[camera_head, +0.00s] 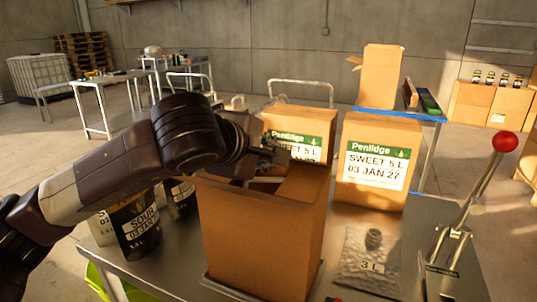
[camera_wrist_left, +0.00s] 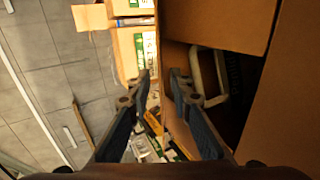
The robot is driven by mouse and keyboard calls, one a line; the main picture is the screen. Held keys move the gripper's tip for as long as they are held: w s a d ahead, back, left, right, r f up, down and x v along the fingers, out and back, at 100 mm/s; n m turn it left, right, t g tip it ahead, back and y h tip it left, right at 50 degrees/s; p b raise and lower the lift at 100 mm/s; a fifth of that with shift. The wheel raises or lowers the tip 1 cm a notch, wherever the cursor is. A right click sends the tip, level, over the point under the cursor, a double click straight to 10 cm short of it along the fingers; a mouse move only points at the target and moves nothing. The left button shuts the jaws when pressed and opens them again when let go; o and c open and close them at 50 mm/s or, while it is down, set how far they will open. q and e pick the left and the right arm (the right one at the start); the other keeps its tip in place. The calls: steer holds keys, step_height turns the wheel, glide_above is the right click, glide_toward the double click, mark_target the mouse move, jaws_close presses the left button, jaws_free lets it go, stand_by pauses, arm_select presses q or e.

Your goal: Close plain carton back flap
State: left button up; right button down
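The plain carton (camera_head: 255,245) stands upright on the metal table, its top open. A flap or wall panel (camera_head: 305,183) shows at its right side. My left arm reaches across the carton's far left side, and my left gripper (camera_head: 277,157) is above its back edge. In the left wrist view the gripper (camera_wrist_left: 159,80) is open, with a gap between its fingertips. The carton's edge lies between the fingers in that picture; I cannot tell whether they touch it. A cardboard panel (camera_wrist_left: 225,22) and the dark carton inside show at right. My right gripper is out of view.
Dark labelled containers (camera_head: 135,228) stand left of the carton, partly behind my arm.

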arm_select(q)
steer(key=v, duration=1.2)
steer(key=shift+c, duration=0.6)
